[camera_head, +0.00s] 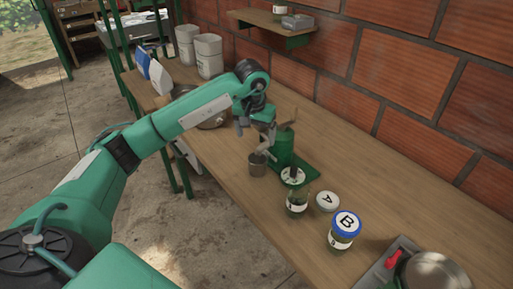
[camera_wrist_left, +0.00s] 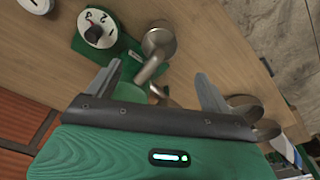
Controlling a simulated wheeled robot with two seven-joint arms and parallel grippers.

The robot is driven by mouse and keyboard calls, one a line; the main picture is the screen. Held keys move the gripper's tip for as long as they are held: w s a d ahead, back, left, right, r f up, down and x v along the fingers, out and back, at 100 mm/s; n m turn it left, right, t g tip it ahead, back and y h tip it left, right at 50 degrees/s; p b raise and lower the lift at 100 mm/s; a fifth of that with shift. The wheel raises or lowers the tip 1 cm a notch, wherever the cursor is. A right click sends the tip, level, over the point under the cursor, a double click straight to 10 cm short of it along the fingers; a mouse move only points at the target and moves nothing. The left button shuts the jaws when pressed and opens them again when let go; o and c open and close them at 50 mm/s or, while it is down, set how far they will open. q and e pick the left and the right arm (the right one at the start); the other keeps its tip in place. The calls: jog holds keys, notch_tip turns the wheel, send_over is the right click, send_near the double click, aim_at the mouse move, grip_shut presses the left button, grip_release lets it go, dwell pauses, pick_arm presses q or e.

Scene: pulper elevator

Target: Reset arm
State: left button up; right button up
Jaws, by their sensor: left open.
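My left arm reaches in from the left over the wooden bench. Its gripper (camera_head: 262,138) is above and beside a green device (camera_head: 283,146) on a green base. In the left wrist view the gripper (camera_wrist_left: 159,78) is open, its two fingers apart. A metal piece (camera_wrist_left: 155,68) of the device shows between and beyond the fingers; I cannot tell whether they touch it. A round white dial (camera_head: 293,175) is at the device's front. My right gripper is out of view.
A jar (camera_head: 297,205), a white lid marked A (camera_head: 327,201) and a blue-lidded jar marked B (camera_head: 344,230) stand nearer. A tray with a red item (camera_head: 393,260) is lower right. White canisters (camera_head: 208,55) stand farther back. A brick wall (camera_head: 340,70) borders the bench.

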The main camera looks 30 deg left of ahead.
pick_arm(q)
notch_tip(320, 180, up, 2)
jog(key=shift+s, duration=0.15)
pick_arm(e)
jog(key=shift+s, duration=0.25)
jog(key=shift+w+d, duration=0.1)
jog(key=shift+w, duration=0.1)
